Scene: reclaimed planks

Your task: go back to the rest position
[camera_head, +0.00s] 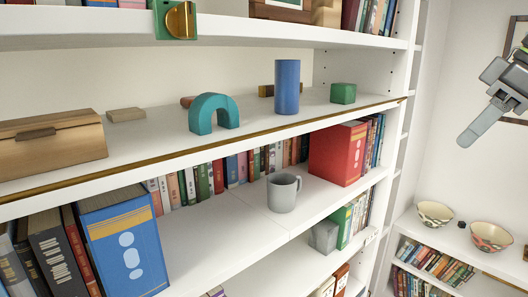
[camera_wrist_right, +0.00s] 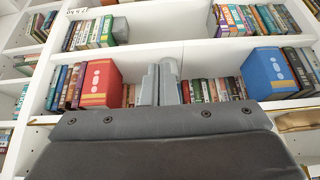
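My right gripper (camera_head: 478,130) is in the upper right of the head view, in the air in front of the pale wall and apart from the shelves. In the right wrist view its two grey fingers (camera_wrist_right: 160,86) are close together, with nothing seen held between them. My left gripper is not in the head view. A grey mug (camera_head: 284,191) stands upright on the shelf below the middle one, far from the right gripper.
The middle shelf holds a wooden box (camera_head: 52,145), a teal arch (camera_head: 213,112), a blue cylinder (camera_head: 287,86) and a green cube (camera_head: 343,93). Below are a blue book (camera_head: 125,245) and a red book (camera_head: 338,153). Two bowls (camera_head: 435,213) stand on a low shelf at right.

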